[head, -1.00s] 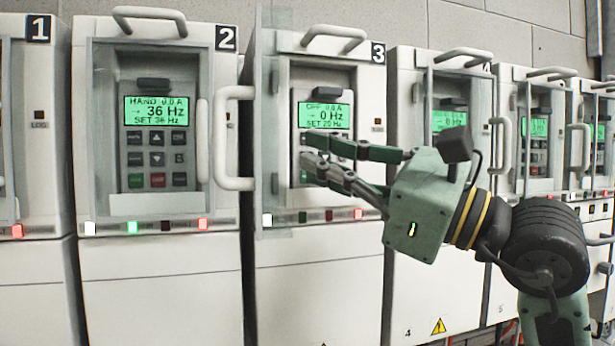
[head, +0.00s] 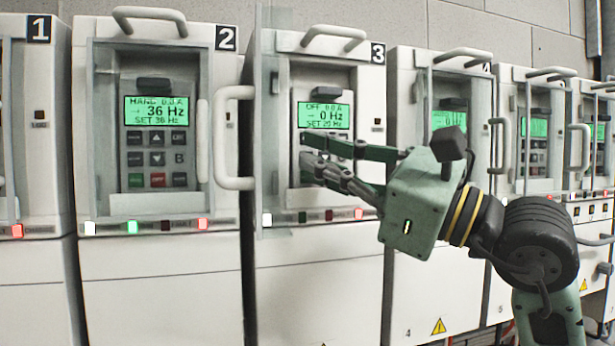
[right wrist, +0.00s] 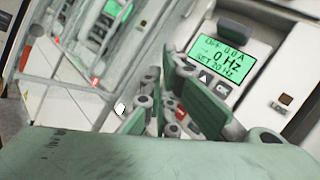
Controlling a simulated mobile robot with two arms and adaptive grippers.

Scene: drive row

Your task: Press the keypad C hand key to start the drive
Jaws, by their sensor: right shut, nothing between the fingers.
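The keypad on cabinet 3 (head: 324,95) has a lit green display (head: 324,116) reading OFF, 0.0 A, 0 Hz, SET 20 Hz. Its lower keys, the hand key among them, and its letter are hidden behind my right gripper in the head view. My right gripper (head: 305,148) is shut and empty, its fingertips in front of the lower left keys. Contact cannot be told. In the right wrist view the fingers (right wrist: 165,112) are over the keypad's lower part, and the display (right wrist: 226,66) and the OK key (right wrist: 223,90) show. My left gripper is not in view.
Cabinet 3's clear door with its white handle (head: 232,138) stands out to the left of the keypad. Cabinet 2's keypad, marked B (head: 178,157), reads HAND, 36 Hz. Cabinet 3's lamp strip has a lit white lamp (head: 267,219) and a lit red lamp (head: 358,213).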

